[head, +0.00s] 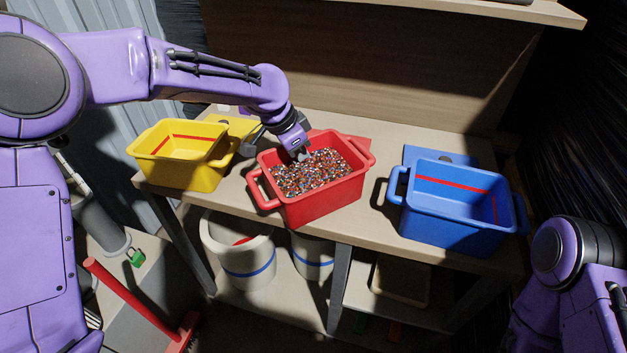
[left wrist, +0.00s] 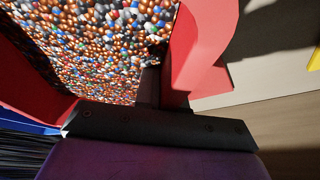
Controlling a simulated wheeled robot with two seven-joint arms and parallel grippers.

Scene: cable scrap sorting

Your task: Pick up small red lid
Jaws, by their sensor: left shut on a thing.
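The small flat red lid (head: 359,142) seems to lie on the table behind the red bin, mostly hidden by it. The red bin (head: 327,204) is full of mixed coloured pellets (head: 311,174). My left gripper (head: 302,156) reaches down at the bin's back left. It is shut, seemingly on the red bin's rim; the grip itself is hard to see. In the left wrist view the dark fingers (left wrist: 150,85) are beside the bin's red wall (left wrist: 192,60), with pellets beyond. Of my right arm only a part shows at the lower right; its gripper is out of view.
A yellow bin (head: 180,176) stands to the left, with a yellow lid behind it. A blue bin (head: 450,226) stands to the right, with a blue lid (head: 425,153) behind it. White buckets (head: 246,265) are under the table. Bare table (head: 385,155) shows between bins.

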